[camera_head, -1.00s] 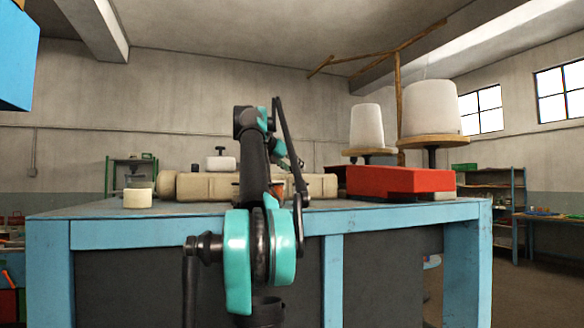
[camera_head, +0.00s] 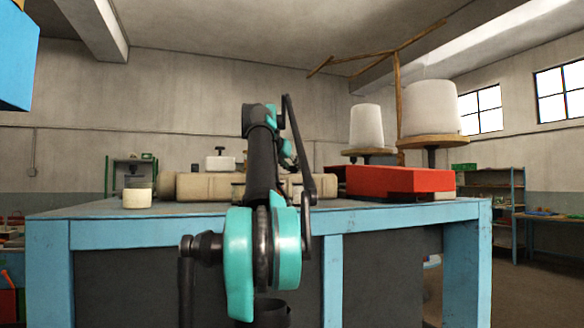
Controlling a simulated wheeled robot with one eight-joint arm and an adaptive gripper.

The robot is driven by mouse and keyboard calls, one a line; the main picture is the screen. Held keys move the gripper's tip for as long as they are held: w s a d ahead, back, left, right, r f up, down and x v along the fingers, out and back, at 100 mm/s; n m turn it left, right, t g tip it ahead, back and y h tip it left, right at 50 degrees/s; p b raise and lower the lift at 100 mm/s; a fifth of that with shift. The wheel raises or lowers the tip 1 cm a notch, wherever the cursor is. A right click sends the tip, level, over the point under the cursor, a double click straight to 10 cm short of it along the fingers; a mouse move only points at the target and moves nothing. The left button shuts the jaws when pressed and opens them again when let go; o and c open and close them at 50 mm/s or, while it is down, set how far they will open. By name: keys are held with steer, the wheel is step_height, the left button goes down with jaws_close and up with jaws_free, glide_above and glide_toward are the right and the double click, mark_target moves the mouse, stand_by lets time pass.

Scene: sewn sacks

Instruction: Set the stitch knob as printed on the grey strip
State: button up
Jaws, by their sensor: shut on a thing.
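The long cream machine body (camera_head: 205,187) lies across the blue table, partly behind my arm. I cannot make out a stitch knob or a grey strip with print on it. My arm stands in the middle of the view, bent over at the top towards the machine. Some teal and dark wrist parts show just right of its upper link, above the machine. My gripper's fingers are hidden behind my own arm, so I cannot see what they touch.
The blue table (camera_head: 200,212) fills the front. A red block (camera_head: 400,180) lies at right, below two white thread cones (camera_head: 430,108) (camera_head: 366,127).

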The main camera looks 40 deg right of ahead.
steer(key=shift+s+n+t+y, duration=0.1)
steer(key=shift+n+t+y, duration=0.3)
steer(key=shift+n+t, duration=0.15)
steer(key=o, duration=1.2)
steer(key=shift+c, duration=0.2)
steer(key=v, duration=1.2)
